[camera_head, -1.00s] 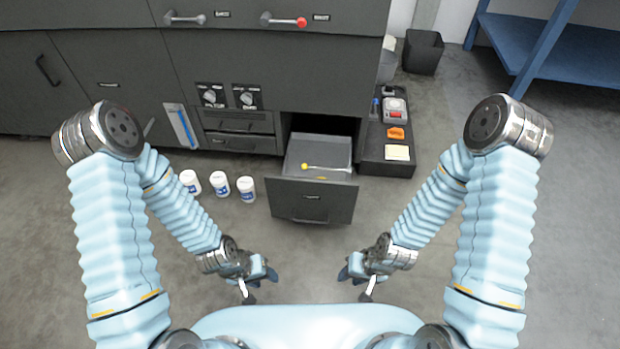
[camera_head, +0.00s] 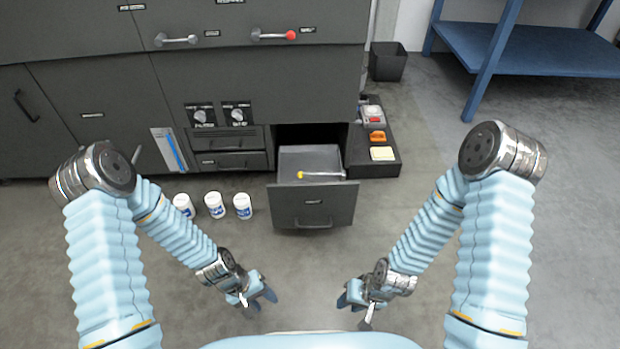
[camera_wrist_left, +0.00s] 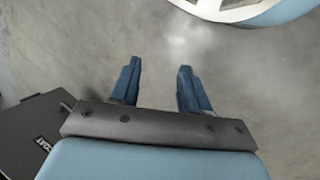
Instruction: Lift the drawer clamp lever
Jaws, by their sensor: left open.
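The drawer clamp lever (camera_head: 325,175) is a light rod with a yellow ball at its left end. It lies low, across the open drawer (camera_head: 313,205) of the dark cabinet, in the head view. My left gripper (camera_head: 262,299) is in front of the drawer, to its lower left, and clear of it. In the left wrist view its two blue fingers (camera_wrist_left: 160,66) are apart with only floor between them. My right gripper (camera_head: 344,299) is to the drawer's lower right, apart from it. Its finger gap is not clear.
White bottles (camera_head: 215,205) stand on the floor left of the drawer. A dark tray (camera_head: 385,168) with small items stands to its right. A red-knobbed lever (camera_head: 273,36) is higher on the cabinet. A blue table (camera_head: 530,55) and a bin (camera_head: 387,62) are at back right.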

